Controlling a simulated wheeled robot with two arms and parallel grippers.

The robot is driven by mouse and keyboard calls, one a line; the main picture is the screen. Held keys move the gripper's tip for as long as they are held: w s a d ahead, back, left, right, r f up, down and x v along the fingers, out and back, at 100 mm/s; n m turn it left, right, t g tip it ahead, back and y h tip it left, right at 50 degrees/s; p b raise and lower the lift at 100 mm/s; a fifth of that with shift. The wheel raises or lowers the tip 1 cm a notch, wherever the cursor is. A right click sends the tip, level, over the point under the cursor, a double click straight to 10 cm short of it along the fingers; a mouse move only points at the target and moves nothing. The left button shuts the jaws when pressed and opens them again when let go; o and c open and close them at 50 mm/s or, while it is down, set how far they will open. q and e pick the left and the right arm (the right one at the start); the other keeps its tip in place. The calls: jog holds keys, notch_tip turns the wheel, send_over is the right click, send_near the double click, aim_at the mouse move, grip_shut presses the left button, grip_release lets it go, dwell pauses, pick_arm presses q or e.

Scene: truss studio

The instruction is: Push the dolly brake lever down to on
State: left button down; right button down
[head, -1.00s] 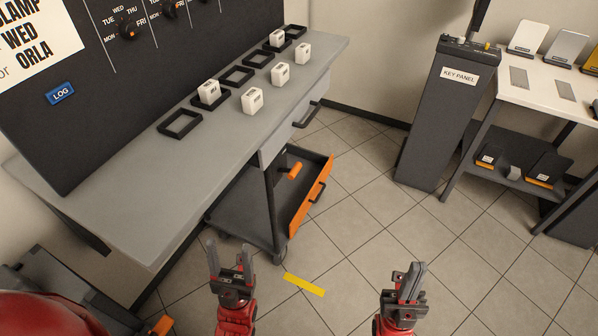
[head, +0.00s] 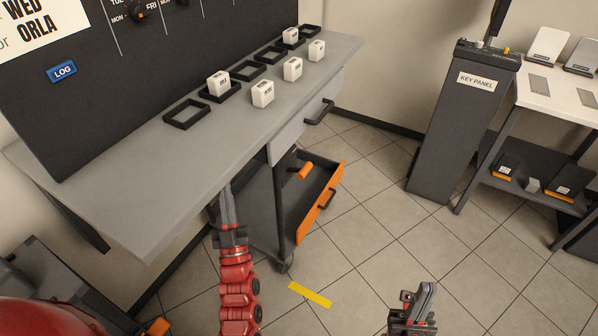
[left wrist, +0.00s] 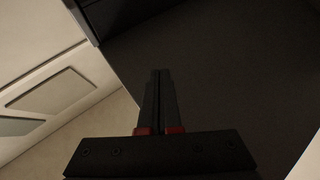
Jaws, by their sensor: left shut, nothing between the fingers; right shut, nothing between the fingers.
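The dark dolly (head: 262,221) with an orange front panel (head: 320,205) stands on the floor under the bench. A short orange lever (head: 303,171) sticks out above its tray, close to a dark post; I cannot tell its exact setting. My left gripper (head: 226,188) is shut and empty, at the bench's front edge, left of the lever and apart from it. In the left wrist view its closed fingers (left wrist: 160,73) point at a plain dark surface, and no lever shows. My right gripper (head: 424,289) is shut and empty over the floor at the lower right.
The grey bench (head: 130,180) overhangs the dolly and carries white blocks (head: 262,93) and black square frames (head: 187,114). A key panel pedestal (head: 450,130) and a white table (head: 560,100) stand at right. Tiled floor with a yellow strip (head: 310,294) is clear between.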

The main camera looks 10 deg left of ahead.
pick_arm(q)
jog(key=w+a+f+g+h, duration=0.2)
jog(key=w+f+g, duration=0.2)
jog(key=w, duration=0.4)
jog(key=m+g+h+b, duration=0.1)
jog(key=m+g+h, duration=0.6)
jog(key=h, duration=0.6)
send_near(299, 173)
jog(key=r+m, duration=0.1)
jog(key=r, duration=0.1)
jog(key=shift+f+t, duration=0.25)
jog(key=shift+t, duration=0.05)
jog(key=shift+w, duration=0.1)
jog(key=p+x, duration=0.1)
jog(key=x, duration=0.7)
jog(key=shift+w+d, duration=0.15)
jog(key=shift+w, duration=0.2)
jog(key=shift+w+d+f, duration=0.2)
jog(key=shift+w, duration=0.3)
